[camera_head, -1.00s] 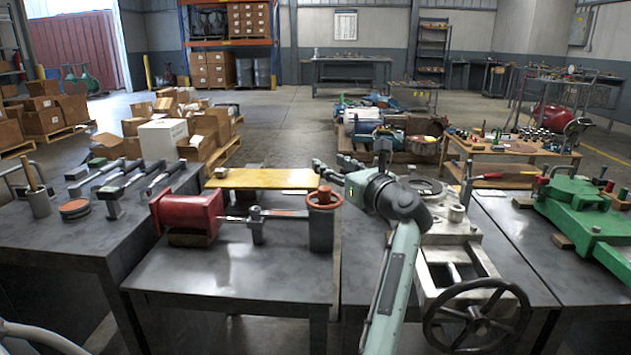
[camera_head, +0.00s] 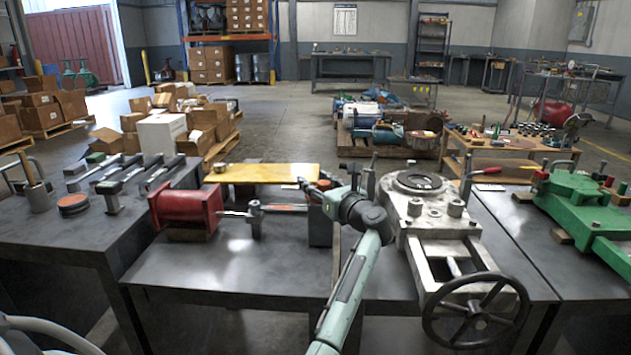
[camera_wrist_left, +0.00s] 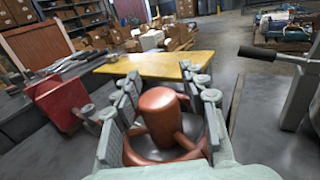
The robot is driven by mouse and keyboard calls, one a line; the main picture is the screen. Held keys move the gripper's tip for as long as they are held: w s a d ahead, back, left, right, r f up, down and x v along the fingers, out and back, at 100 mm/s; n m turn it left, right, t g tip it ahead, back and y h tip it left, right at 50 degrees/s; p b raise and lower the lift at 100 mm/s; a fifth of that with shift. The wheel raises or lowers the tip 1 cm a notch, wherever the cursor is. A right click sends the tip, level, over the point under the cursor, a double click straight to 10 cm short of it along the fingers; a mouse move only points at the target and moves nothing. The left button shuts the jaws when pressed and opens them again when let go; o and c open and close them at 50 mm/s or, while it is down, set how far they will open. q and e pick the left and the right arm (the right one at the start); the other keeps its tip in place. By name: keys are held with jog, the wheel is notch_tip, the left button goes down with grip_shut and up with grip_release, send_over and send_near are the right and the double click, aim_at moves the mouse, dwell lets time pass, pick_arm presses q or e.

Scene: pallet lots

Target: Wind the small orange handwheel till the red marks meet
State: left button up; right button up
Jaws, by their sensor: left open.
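The small orange handwheel (camera_wrist_left: 160,118) shows in the left wrist view, with its round hub, spokes and part of its rim. My left gripper (camera_wrist_left: 158,100) is open, with its fingers on both sides of the hub; I cannot tell whether they touch it. In the head view my left gripper (camera_head: 314,184) is at the dark block (camera_head: 320,232) that bears the wheel, and my arm hides most of the wheel. A red vise-like body (camera_head: 186,204) is at the left end of the same bench fixture. I cannot make out the red marks. My right gripper is not in view.
A yellow plate (camera_head: 262,173) lies behind the fixture. A grey machine with a large black handwheel (camera_head: 476,311) stands to the right, and a green machine (camera_head: 585,205) beyond it. Hammer-like tools (camera_head: 112,187) lie on the left bench. The bench front (camera_head: 230,268) is clear.

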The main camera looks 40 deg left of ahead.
pick_arm(q)
grip_shut()
dwell(0.3)
dwell(0.3)
